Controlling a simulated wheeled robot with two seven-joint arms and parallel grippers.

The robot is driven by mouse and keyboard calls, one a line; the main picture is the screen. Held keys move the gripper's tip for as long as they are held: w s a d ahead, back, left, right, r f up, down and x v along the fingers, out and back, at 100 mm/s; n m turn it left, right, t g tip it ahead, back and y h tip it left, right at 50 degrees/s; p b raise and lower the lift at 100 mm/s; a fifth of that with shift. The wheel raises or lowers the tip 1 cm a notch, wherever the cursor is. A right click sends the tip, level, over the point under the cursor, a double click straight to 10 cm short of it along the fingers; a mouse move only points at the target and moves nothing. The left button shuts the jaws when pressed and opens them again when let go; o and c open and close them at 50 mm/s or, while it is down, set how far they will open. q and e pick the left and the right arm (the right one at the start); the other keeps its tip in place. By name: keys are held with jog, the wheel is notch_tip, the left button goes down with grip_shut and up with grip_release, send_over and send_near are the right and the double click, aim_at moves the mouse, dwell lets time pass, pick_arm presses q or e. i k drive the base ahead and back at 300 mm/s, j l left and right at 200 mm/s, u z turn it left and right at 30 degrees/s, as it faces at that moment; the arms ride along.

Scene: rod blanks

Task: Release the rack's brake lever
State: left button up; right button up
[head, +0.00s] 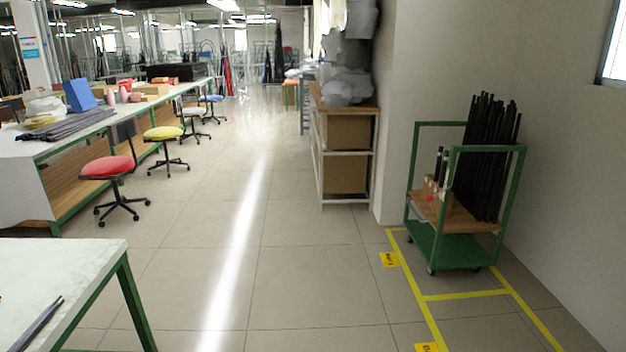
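The rack (450,252) is a green wheeled cart at the right, standing against the wall by a corner. Several long black rods (487,155) stand upright in it, above a brown wooden shelf (427,208). A small red thing (431,198) shows at the shelf's left part; I cannot tell whether it is the brake lever. Dark casters show under the green base; no lever is clear there. Neither of my grippers is in view.
Yellow floor tape (466,295) marks bays in front of the cart. A white-topped table (60,275) with dark rods fills the lower left. A shelf unit (347,155) stands left of the wall corner. Rolling chairs (108,167) line the long bench. The middle floor is clear.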

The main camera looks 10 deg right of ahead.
aim_at(429, 198)
jog(key=i+u, duration=0.15)
jog(key=i, duration=1.3)
jog(key=i+j+z, duration=0.1)
jog(key=i+z, duration=0.15)
jog(key=i, duration=0.25)
jog(key=i+j+z, duration=0.25)
jog(key=i, duration=0.2)
jog(key=i+j+z, duration=0.2)
jog(key=i, duration=0.25)
jog(key=i+j+z, duration=0.25)
jog(key=z, duration=0.15)
jog(key=i+j+z, duration=0.65)
jog(key=j+z, duration=0.15)
jog(key=i+j+z, duration=0.15)
jog(key=j+z, duration=0.2)
jog(key=j, duration=0.2)
